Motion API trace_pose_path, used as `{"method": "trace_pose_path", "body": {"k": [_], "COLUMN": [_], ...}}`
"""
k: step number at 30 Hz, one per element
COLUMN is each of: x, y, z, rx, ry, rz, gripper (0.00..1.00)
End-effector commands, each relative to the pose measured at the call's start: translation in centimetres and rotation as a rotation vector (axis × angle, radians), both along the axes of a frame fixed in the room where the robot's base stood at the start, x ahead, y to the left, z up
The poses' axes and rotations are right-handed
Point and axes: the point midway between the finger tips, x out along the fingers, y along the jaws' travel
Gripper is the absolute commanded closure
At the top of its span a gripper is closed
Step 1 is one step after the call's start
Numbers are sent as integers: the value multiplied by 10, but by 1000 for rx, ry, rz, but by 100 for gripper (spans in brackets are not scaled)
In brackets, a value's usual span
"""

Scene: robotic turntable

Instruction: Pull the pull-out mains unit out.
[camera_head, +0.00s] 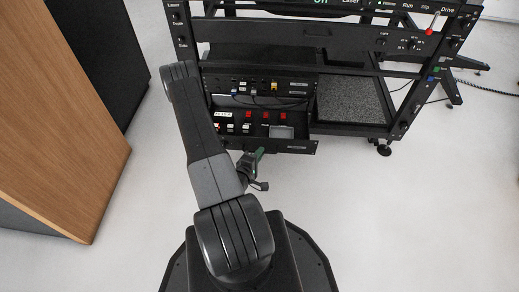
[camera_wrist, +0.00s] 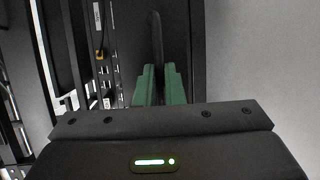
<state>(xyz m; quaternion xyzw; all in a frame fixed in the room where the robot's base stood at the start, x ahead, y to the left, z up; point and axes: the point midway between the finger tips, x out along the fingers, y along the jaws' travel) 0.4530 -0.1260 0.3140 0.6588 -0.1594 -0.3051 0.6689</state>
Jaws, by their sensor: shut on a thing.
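The pull-out mains unit (camera_head: 262,131) is the low black drawer in the rack in the head view, with red switches and white labels on its top. It stands partly out of the rack. My gripper (camera_head: 257,156) is at its front edge, right of my forearm. In the wrist view my gripper's green fingers (camera_wrist: 160,84) are shut on a dark upright handle (camera_wrist: 157,38) in front of a dark panel. The fingers hide the lower part of the handle, and my arm hides the drawer's left end.
The black rack (camera_head: 345,130) carries another unit (camera_head: 262,86) with cables above the drawer. A grey textured panel (camera_head: 349,100) lies to the right. A wooden cabinet (camera_head: 60,120) stands at the left. The floor (camera_head: 400,220) in front and to the right is clear.

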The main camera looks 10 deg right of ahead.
Motion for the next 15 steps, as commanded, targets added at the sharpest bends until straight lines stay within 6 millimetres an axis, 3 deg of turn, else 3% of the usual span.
{"method": "trace_pose_path", "body": {"k": [12,13,15], "x": [-3,-3,-3], "y": [1,1,1], "z": [0,0,0], "rx": [1,0,1], "ry": [2,1,1], "rz": [1,1,1], "gripper": [100,87,74]}}
